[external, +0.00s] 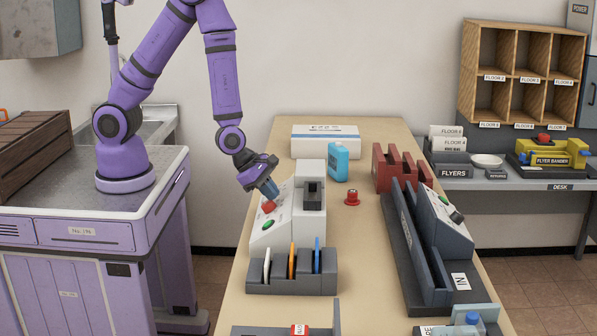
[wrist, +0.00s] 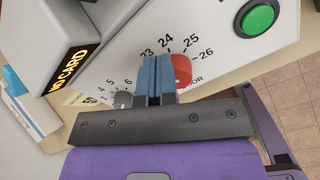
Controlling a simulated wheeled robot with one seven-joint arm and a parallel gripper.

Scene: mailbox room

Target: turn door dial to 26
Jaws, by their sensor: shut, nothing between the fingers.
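The white machine (external: 310,232) stands on the table with a sloped panel on its left. The door dial, a red knob (wrist: 183,70), has numbers 23 to 26 around it and partly hidden lettering ending in "OOR" below. The red knob also shows on the panel in the external view (external: 269,206). My gripper (wrist: 153,78) has its blue-grey fingers together with nothing between them. In the wrist view they lie just left of the red knob and cover part of it; I cannot tell if they touch. The knob's setting cannot be read.
A green button (wrist: 258,17) is on the same panel, and a grey dial (wrist: 123,99) with numbers 3 to 6 is left of the fingers. A slotted card holder (external: 292,280) stands in front of the machine. A blue bottle (external: 338,163) stands behind it.

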